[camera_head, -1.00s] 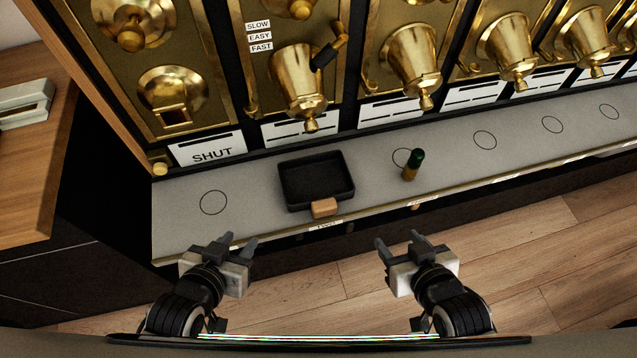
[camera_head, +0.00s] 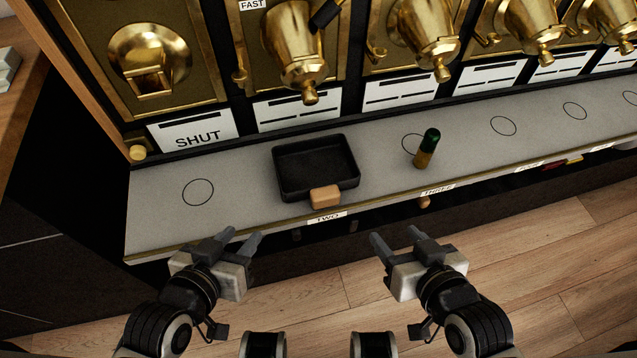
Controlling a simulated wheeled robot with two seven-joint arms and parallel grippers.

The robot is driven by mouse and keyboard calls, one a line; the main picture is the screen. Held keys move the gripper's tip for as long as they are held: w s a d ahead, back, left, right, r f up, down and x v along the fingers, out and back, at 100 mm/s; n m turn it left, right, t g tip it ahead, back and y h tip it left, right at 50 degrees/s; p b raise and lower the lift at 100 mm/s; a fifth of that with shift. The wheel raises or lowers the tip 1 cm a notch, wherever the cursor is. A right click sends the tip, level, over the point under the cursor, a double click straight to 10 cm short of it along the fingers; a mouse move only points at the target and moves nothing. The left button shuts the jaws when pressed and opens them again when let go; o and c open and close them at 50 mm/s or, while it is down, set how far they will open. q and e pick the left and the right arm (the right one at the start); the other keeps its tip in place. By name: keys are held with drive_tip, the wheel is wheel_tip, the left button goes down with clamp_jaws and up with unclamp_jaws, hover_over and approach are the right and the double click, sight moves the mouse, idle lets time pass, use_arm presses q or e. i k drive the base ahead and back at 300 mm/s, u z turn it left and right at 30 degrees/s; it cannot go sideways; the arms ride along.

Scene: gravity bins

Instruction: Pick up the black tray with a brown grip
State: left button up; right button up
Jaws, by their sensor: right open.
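The black tray (camera_head: 316,160) sits flat on the grey counter, below the second brass dispenser. It is square, shallow and looks empty. Its brown grip (camera_head: 325,197) sticks out at the counter's front edge, above the label TWO. My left gripper (camera_head: 243,240) is open and empty, in front of the counter, left of and nearer than the tray. My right gripper (camera_head: 396,241) is open and empty, in front of the counter, right of and nearer than the tray. Neither gripper touches the tray.
A green-topped brass cylinder (camera_head: 427,149) stands on the counter (camera_head: 236,187) right of the tray. Brass dispensers (camera_head: 293,50) line the back, with a SHUT card (camera_head: 194,132) at left. Printed circles mark the counter. The wooden floor (camera_head: 530,265) is clear at right.

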sight(317, 169)
drive_tip(key=u, duration=2.9)
drive_tip(key=k, duration=1.65)
drive_tip(key=z, duration=1.7)
drive_tip(key=i, duration=0.5)
drive_tip(key=z, duration=0.05)
